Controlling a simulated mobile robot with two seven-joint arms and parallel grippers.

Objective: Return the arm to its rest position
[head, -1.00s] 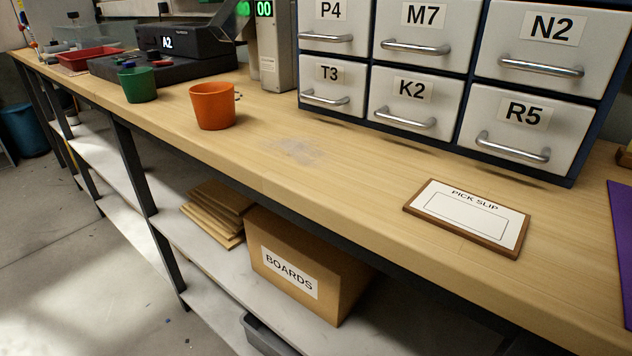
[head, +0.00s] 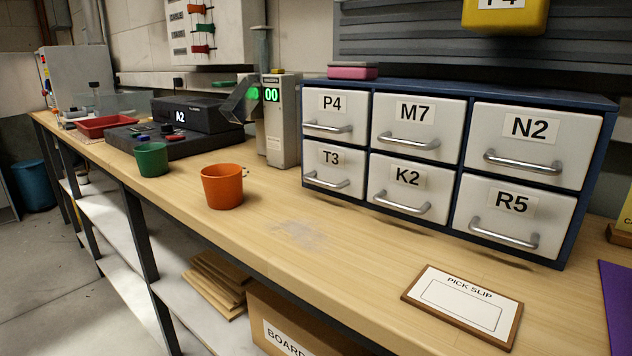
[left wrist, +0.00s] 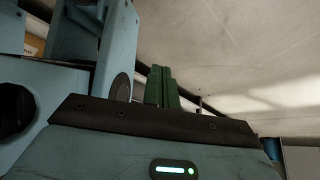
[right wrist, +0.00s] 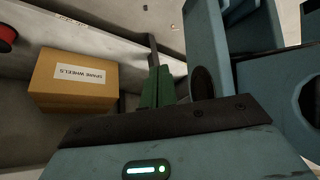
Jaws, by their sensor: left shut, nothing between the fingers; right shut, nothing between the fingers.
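Neither of my arms shows in the head view. My left gripper (left wrist: 162,86) shows in the left wrist view, its green fingers together with nothing between them. Bare pale floor lies beyond it, and blue-grey links of my own body stand beside it. My right gripper (right wrist: 160,87) shows in the right wrist view, also with its green fingers together and empty. It is beside a shelf with a cardboard box (right wrist: 75,82) labelled SPARE WHEELS. Neither gripper appears to touch anything.
The wooden bench (head: 300,265) carries a drawer cabinet (head: 450,88), an orange cup (head: 222,188), a green cup (head: 151,160) and a pick slip board (head: 462,305). All drawers look shut. A boards box (head: 285,325) sits on the shelf below.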

